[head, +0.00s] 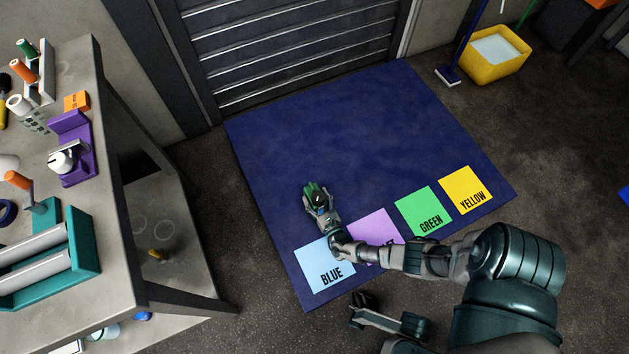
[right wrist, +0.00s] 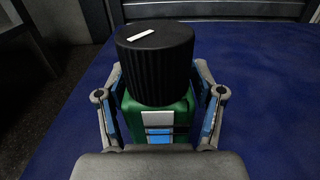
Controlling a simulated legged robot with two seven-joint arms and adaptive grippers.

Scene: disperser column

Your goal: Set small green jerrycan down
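The small green jerrycan (head: 314,190) shows in the head view at my right gripper, over the blue mat (head: 340,130) beyond the light blue BLUE square (head: 322,262). In the right wrist view the jerrycan (right wrist: 158,118) is upright, with a ribbed black cap (right wrist: 155,62) and a white and blue label. My right gripper (head: 318,203) has its fingers along both sides of the jerrycan, shut on it. The jerrycan's underside is hidden, so I cannot tell whether it touches the mat. My left gripper (head: 362,305) seems to be low in the head view, empty; its opening is unclear.
Purple (head: 374,228), green (head: 424,212) and yellow (head: 466,190) labelled squares line the mat's near edge. The rest of the mat is bare. A cluttered workbench (head: 118,215) stands left. A yellow bucket (head: 495,62) and broom (head: 449,74) stand beyond the mat, by a shutter (head: 290,50).

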